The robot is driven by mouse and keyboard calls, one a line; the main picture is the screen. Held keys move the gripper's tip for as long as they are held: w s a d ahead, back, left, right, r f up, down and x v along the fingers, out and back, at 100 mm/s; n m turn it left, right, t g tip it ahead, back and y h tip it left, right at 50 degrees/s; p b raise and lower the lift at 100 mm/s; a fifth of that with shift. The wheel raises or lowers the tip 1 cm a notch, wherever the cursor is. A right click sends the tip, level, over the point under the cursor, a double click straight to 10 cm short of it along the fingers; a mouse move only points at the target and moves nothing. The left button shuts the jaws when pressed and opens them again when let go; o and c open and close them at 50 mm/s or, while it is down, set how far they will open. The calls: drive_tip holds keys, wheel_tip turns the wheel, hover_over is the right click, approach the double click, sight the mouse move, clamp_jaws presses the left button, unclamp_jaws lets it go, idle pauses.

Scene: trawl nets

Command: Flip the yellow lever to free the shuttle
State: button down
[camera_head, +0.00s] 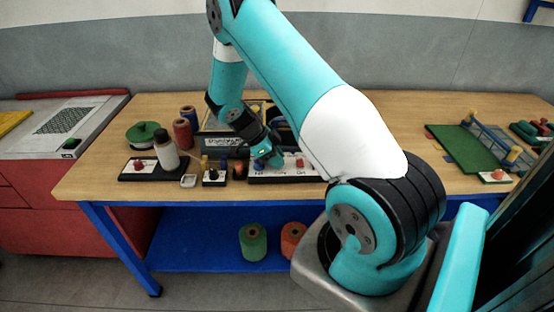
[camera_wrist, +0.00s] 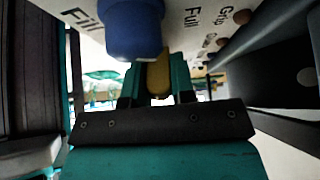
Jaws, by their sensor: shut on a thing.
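The yellow lever (camera_wrist: 158,76) stands between the teal fingers of my gripper (camera_wrist: 158,90) in the wrist view, and the fingers are shut on it. Its base is hidden. A blue knob (camera_wrist: 135,28) is close beside it, on a white panel (camera_wrist: 92,10) with printed words such as "Fill", "Full" and "Grip". In the head view my gripper (camera_head: 268,158) is down at a white-topped panel (camera_head: 290,174) near the table's front edge. The gripper hides the lever there. I cannot make out the shuttle for sure.
A red knob (camera_head: 300,163) stands just right of my gripper. A white bottle (camera_head: 166,151), a small black box (camera_head: 214,178) and several spools are to the left. The wooden table (camera_head: 380,113) is clear toward the back. A green board (camera_head: 468,148) lies at the right.

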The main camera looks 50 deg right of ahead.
drive_tip(key=c, duration=1)
unclamp_jaws()
drive_tip(key=shift+o, duration=0.2)
drive_tip(key=b+v, duration=0.2)
drive_tip(key=v, duration=1.5)
drive_tip(key=shift+r, duration=0.15)
drive_tip(key=shift+a, duration=0.15)
